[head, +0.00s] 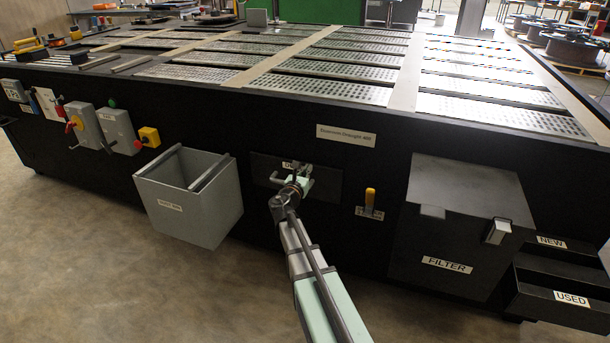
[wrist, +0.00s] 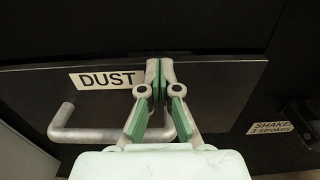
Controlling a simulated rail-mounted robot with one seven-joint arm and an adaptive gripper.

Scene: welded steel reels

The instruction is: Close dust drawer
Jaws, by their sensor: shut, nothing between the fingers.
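The dust drawer (head: 262,172) is a dark panel low on the front of the black table, also filling the middle of the wrist view (wrist: 222,90). It bears a white DUST label (wrist: 105,79) and a grey bar handle (wrist: 85,134). My gripper (head: 299,168) is in front of the drawer. In the wrist view its closed fingertips (wrist: 160,66) are empty, at the panel's upper edge just right of the label. The fingers hide part of the handle's right end. I cannot tell whether the tips touch the panel, or how far the drawer stands out.
A grey open bin (head: 192,205) hangs left of the drawer. Switch boxes (head: 100,127) are further left. The floor in front is clear.

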